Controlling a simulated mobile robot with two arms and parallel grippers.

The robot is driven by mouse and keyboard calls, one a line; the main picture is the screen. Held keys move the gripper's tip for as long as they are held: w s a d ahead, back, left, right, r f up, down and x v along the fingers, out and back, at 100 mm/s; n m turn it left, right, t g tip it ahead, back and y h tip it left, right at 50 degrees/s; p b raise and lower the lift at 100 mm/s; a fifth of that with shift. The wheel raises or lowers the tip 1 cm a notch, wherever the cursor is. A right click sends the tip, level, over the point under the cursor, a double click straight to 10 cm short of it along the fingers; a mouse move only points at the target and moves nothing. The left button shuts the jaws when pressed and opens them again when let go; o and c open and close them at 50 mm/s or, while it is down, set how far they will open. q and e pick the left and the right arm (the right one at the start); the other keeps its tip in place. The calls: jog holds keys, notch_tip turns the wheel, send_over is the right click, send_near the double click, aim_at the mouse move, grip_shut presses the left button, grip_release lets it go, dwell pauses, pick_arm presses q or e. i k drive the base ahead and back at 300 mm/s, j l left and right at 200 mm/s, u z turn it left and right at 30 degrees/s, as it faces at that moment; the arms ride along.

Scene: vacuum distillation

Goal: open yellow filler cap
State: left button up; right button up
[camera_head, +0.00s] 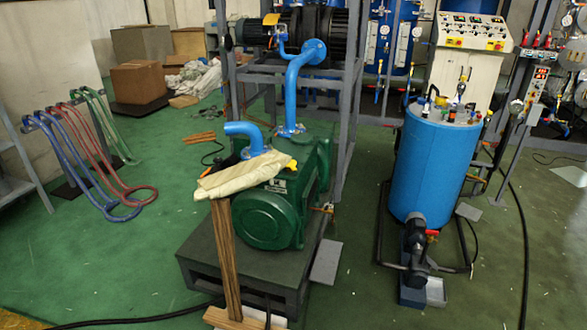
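The yellow filler cap (291,165) is a small yellow piece on top of the green vacuum pump (270,210), just right of a pale cloth (243,174). It looks seated on the pump, but it is too small to tell its exact state. The pump rests on a dark raised platform (210,262). The cloth lies over the pump's left top and covers part of it. Neither of my grippers is in view.
A wooden post (225,255) stands in front of the pump. Blue pipes (292,95) rise behind it beside a grey metal frame (352,100). A blue tank (435,165) stands right, hose racks (85,150) left. Green floor (130,260) is open at front left.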

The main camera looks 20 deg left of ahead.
aim_at(292, 164)
jog(key=i+l+u, duration=0.15)
jog(key=i+l, duration=0.15)
jog(key=i, duration=0.15)
jog(key=i+l+u, duration=0.15)
jog(key=i+l, duration=0.2)
jog(key=i, duration=0.1)
